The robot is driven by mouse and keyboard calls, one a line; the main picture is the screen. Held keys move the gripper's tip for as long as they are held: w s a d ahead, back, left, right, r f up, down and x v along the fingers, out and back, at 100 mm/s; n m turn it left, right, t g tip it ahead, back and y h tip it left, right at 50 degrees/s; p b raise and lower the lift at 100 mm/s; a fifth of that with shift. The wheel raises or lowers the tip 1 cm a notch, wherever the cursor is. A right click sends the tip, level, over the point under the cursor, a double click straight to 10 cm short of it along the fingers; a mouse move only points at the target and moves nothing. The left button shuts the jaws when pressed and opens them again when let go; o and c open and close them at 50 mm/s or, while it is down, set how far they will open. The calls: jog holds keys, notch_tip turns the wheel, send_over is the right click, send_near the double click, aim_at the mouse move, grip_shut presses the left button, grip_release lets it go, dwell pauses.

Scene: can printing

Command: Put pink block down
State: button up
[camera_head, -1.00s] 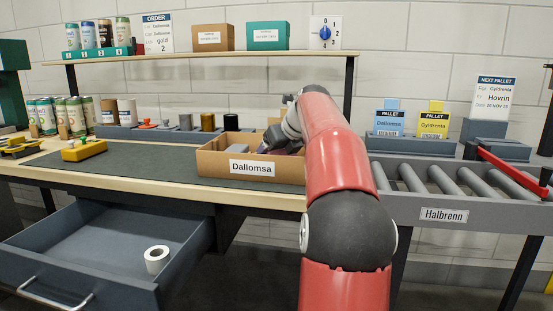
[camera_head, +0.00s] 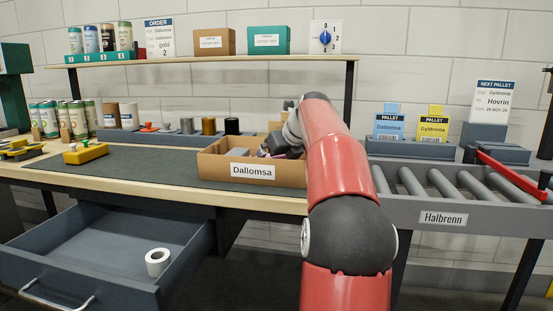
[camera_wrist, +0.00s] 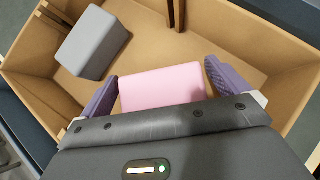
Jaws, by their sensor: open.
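The pink block (camera_wrist: 162,88) lies in the open cardboard box labelled Dallomsa (camera_head: 252,172), on or near its floor; the exact contact is hidden. My gripper (camera_wrist: 162,68) is open, with one purple finger on each side of the block and a narrow gap showing at the sides. The near part of the block is hidden behind my gripper body. In the head view my gripper (camera_head: 284,147) reaches into the right part of the box, and the pink block cannot be made out there.
A grey block (camera_wrist: 93,42) lies in the same box beside the pink one. Brown dividers or posts stand at the box's far wall. An open drawer (camera_head: 110,245) with a white roll (camera_head: 158,262) is below the bench. A roller conveyor (camera_head: 440,185) is at the right.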

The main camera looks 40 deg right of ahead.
jog(key=v, duration=1.1)
jog(key=shift+s+r, duration=0.2)
jog(key=shift+a, duration=0.1)
